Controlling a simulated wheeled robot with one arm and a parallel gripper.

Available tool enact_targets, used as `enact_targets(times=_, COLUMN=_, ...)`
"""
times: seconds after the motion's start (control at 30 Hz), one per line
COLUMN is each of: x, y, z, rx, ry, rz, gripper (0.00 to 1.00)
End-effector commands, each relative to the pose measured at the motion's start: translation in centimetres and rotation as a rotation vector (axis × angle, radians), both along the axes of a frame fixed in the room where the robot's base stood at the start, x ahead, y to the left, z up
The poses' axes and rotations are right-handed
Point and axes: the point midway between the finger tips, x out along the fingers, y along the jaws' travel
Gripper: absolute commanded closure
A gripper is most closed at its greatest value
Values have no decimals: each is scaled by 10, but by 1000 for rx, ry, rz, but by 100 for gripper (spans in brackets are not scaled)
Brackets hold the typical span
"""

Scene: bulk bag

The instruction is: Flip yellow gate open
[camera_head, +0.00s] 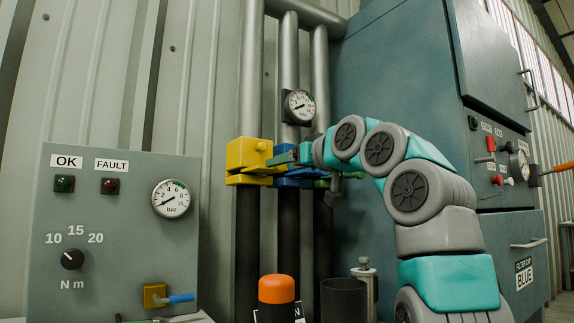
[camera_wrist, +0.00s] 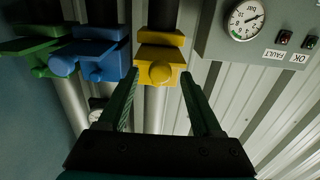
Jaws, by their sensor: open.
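The yellow gate (camera_head: 245,153) is a blocky yellow fitting on the leftmost of three vertical pipes, with a round knob on its front. In the wrist view the yellow gate (camera_wrist: 160,53) is upright in line with its pipe, its round knob facing me. My gripper (camera_head: 278,160) is beside the yellow gate in the head view and partly overlaps its lower right. In the wrist view my gripper (camera_wrist: 160,82) is open, with one finger on each side of the knob. I cannot tell whether either finger touches it.
A blue gate (camera_wrist: 98,60) and a green gate (camera_wrist: 35,52) sit beside the yellow one on neighbouring pipes. A grey control panel (camera_head: 115,220) stands at left. A tall blue-grey cabinet (camera_head: 400,80) stands behind my arm. A pressure gauge (camera_head: 299,106) is above the gates.

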Motion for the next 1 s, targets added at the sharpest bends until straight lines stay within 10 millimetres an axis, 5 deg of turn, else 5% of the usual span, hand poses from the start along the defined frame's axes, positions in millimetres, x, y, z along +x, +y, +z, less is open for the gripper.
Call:
enact_targets(times=0.33, x=-6, y=-4, z=-1, rx=1, ry=-2, rz=0, gripper=34)
enact_targets(times=0.8, x=-61, y=-41, z=-1, rx=1, ry=-2, rz=0, gripper=34)
enact_targets(times=1.0, x=-65, y=-44, z=0, rx=1, ry=-1, rz=0, gripper=34)
